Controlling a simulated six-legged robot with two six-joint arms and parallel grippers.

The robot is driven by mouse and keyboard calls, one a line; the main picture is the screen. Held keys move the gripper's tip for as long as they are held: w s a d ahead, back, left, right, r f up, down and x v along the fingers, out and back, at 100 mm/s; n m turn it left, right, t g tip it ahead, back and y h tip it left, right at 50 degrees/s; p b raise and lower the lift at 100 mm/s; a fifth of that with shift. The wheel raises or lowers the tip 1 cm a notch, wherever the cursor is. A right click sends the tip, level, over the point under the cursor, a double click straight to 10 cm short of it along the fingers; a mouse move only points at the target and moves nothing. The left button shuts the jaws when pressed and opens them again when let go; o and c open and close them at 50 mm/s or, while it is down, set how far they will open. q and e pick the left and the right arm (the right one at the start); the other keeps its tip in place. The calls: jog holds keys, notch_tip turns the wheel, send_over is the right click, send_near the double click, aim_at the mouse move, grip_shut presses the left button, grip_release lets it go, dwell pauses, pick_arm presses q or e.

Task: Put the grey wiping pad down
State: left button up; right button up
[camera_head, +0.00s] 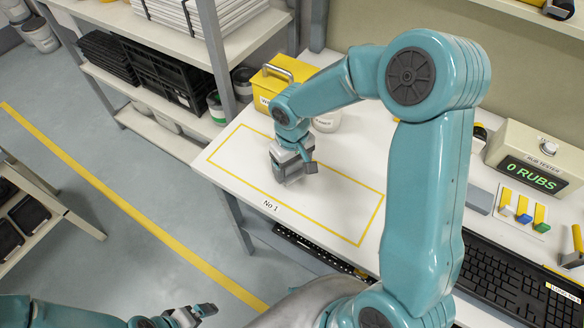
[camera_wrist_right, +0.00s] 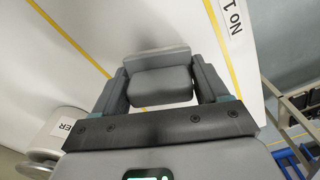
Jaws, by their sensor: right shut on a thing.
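My right gripper (camera_head: 296,172) is shut on the grey wiping pad (camera_wrist_right: 160,82). In the right wrist view the pad sits between the two fingers of the gripper (camera_wrist_right: 163,88). In the head view the gripper and pad are over the white table (camera_head: 335,195), inside the yellow outlined area marked No 1. I cannot tell whether the pad touches the table. My left gripper (camera_head: 197,313) is low at the bottom left of the head view, away from the table; its jaws are too small to read.
A yellow box (camera_head: 273,88) with a handle and a white tub (camera_head: 327,121) stand behind the gripper. A rub tester (camera_head: 538,160) reading 0 RUBS, coloured blocks (camera_head: 522,216) and a black keyboard (camera_head: 510,280) are at right. The outlined area's front part is clear.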

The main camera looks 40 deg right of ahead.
jog(key=shift+w+f, duration=0.1)
jog(key=shift+f, duration=0.75)
jog(key=shift+f, duration=0.15)
jog(key=o, duration=1.3)
jog(key=shift+c, duration=0.2)
notch_tip(320, 180, up, 12)
jog(key=shift+r, duration=0.25)
